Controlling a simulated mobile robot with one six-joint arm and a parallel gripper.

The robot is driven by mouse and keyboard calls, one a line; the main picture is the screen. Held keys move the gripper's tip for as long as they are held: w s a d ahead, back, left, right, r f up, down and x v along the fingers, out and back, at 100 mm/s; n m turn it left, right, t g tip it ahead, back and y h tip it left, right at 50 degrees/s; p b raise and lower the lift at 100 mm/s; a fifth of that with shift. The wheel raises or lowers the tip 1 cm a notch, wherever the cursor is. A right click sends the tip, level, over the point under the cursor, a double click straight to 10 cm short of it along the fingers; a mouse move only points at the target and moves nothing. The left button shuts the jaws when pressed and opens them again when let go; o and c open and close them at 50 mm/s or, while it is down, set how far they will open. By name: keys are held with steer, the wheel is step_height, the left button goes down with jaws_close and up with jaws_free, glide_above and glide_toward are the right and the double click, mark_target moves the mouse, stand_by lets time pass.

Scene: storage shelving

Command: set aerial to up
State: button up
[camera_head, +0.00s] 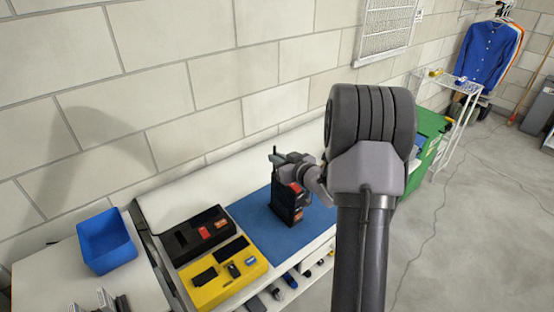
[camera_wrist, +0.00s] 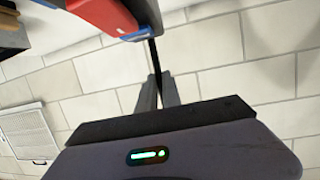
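A black radio-like device (camera_head: 287,203) with red parts on its face stands upright on the blue mat (camera_head: 252,218). A thin dark aerial (camera_head: 275,151) shows at its upper left and points roughly upward. My gripper (camera_head: 281,159) is at the top of the device, beside the aerial. In the wrist view the thin black aerial (camera_wrist: 154,55) runs between my two grey fingers (camera_wrist: 159,84), which look close together on it. The device's red and blue parts (camera_wrist: 103,15) fill the top of that view. The aerial's lower end is partly hidden in the head view.
A black case (camera_head: 201,236) and a yellow case (camera_head: 222,275) lie left of the mat. A blue bin (camera_head: 106,241) stands on the left table. A brick wall (camera_head: 190,85) rises behind the bench. A green cabinet (camera_head: 420,165) stands right of my arm.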

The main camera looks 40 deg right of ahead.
steer(key=o, duration=0.5)
steer(key=shift+c, duration=0.2)
steer(key=shift+s, duration=0.1)
steer(key=p+v, duration=0.4)
steer(key=v, duration=1.3)
steer(key=shift+p, duration=0.4)
steer(key=shift+s+r, duration=0.1)
steer(key=shift+s, duration=0.05)
